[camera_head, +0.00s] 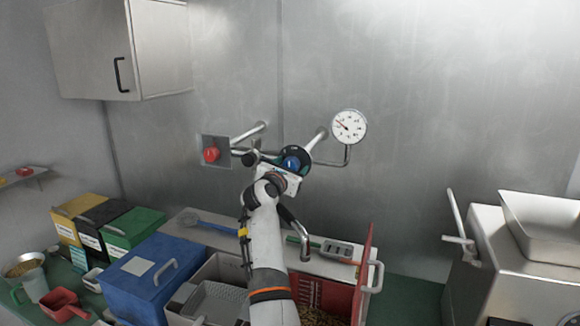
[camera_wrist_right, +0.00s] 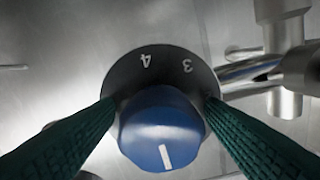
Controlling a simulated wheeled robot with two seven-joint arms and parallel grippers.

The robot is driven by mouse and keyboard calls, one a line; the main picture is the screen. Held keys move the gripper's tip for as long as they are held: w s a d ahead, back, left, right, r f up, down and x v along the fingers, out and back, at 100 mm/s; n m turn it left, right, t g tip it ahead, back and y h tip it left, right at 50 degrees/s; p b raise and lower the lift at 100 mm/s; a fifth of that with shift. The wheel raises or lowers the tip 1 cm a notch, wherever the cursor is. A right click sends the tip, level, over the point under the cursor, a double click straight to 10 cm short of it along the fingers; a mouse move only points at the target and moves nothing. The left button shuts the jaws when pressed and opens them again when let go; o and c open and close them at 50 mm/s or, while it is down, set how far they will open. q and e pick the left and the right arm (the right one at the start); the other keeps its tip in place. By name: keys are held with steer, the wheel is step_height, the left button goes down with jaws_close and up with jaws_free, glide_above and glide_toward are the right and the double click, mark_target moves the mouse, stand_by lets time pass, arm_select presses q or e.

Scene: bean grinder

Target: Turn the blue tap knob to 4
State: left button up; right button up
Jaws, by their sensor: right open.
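The blue tap knob (camera_head: 291,163) is on the pipework at the metal back wall. In the right wrist view the blue knob (camera_wrist_right: 152,128) carries a white pointer line at its lower edge, away from the numbers. Its dark dial (camera_wrist_right: 122,79) shows a 4 and a 3, both upside down, along the top. My right gripper (camera_wrist_right: 160,105) is open, with one green finger on each side of the knob. Contact between the fingers and knob is hard to tell. The right gripper and arm partly cover the tap in the head view. My left gripper is out of view.
A red knob (camera_head: 211,155) sits to the left and a round gauge (camera_head: 349,126) to the right of the tap. Below stand a blue box (camera_head: 150,280), a green box (camera_head: 133,228) and a red panel (camera_head: 365,270).

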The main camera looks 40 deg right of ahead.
steer(key=c, duration=1)
steer(key=shift+a, duration=0.1)
